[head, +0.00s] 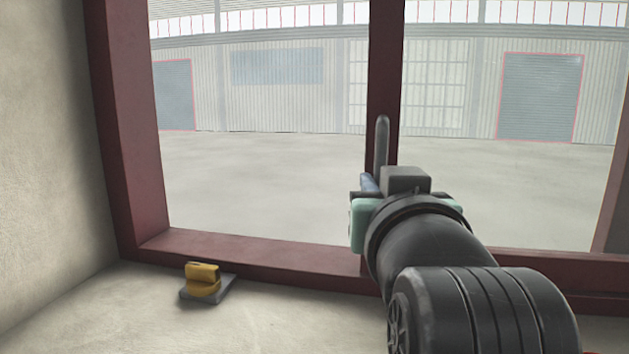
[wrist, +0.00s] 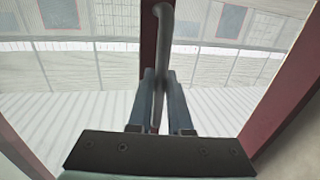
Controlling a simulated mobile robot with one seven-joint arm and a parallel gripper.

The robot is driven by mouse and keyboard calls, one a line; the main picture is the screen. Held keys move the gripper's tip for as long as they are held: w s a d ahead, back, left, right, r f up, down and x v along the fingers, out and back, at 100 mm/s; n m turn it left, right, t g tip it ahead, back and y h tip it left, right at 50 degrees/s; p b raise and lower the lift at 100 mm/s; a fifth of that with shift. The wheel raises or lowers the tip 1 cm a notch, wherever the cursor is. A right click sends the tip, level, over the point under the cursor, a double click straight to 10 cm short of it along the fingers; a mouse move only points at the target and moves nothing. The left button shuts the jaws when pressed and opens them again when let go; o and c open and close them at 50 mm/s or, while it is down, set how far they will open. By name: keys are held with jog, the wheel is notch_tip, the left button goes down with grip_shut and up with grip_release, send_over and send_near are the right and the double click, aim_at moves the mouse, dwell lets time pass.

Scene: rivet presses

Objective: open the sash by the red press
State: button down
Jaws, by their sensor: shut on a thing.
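The sash is a glazed window panel in a dark red frame; its upright stile (head: 385,70) stands near the middle of the head view. A grey bar handle (head: 382,140) is on this stile, upright with a bent top; it also shows in the wrist view (wrist: 160,35). My gripper (head: 370,184) is shut on the handle, with one blue-grey finger on each side of the bar, seen in the wrist view (wrist: 158,80). My wrist hides the lower handle and part of the bottom rail. I cannot make out the red press.
A yellow block on a grey plate (head: 203,280) sits on the pale ledge at left, in front of the dark red bottom frame (head: 250,248). A plain wall (head: 50,130) closes the left side. Behind the glass is a wide empty hall floor.

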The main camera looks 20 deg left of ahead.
jog(key=shift+w+d, duration=0.15)
jog(key=shift+d, duration=2.2)
jog(key=c, duration=0.8)
grip_release()
jog(key=shift+d, duration=0.1)
jog(key=shift+c, duration=0.2)
jog(key=b+v, duration=0.5)
jog(key=v, duration=0.8)
